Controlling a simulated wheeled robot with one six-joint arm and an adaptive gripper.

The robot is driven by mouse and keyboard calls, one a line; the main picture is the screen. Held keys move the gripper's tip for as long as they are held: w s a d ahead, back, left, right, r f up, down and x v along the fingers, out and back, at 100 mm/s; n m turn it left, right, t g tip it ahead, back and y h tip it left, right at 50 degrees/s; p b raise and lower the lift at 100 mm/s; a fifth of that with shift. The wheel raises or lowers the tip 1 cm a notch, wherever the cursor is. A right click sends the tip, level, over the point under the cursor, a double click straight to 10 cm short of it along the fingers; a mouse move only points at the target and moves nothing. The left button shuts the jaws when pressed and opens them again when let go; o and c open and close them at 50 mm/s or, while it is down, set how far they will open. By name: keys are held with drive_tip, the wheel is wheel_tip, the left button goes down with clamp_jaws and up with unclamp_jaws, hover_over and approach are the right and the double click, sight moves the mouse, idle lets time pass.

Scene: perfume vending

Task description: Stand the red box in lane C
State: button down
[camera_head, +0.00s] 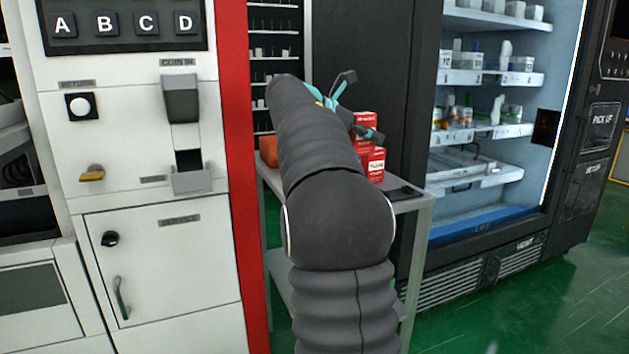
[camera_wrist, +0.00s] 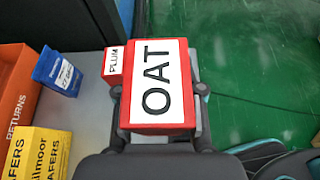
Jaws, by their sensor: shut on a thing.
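A red box (camera_wrist: 158,88) with a white top label reading OAT fills the middle of the wrist view. My gripper (camera_wrist: 159,97) is shut on it, with one finger on each side. In the head view my arm reaches over a grey side table, and my gripper (camera_head: 350,105) is partly hidden behind it. Red packaging (camera_head: 372,163) shows just below and beside the gripper there. A smaller red box (camera_wrist: 115,61) labelled PLUM stands just behind the held box. Lane C cannot be picked out for sure on the shelves of the open vending cabinet (camera_head: 480,190).
An orange RETURNS bin (camera_wrist: 14,90), a yellow wafers box (camera_wrist: 38,153) and a blue packet (camera_wrist: 58,72) are left of the held box. The grey table (camera_head: 413,204) stands between a white coin panel (camera_head: 150,250) and the cabinet. Green floor (camera_head: 510,305) is open at right.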

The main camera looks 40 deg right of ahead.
drive_tip(key=w+a+f, duration=0.1)
drive_tip(key=w+f, duration=0.1)
drive_tip(key=w, duration=0.1)
drive_tip(key=w+a+f, duration=0.2)
drive_tip(key=w, duration=0.1)
drive_tip(key=w+a+f, duration=0.2)
drive_tip(key=shift+w+a+f+b, duration=0.1)
drive_tip(key=shift+w+f+b, duration=0.15)
drive_tip(key=shift+w+b, duration=0.15)
drive_tip(key=shift+f+b, duration=0.65)
drive_tip(key=shift+f, duration=1.3)
drive_tip(key=shift+f, duration=0.15)
drive_tip(key=c, duration=0.7)
unclamp_jaws()
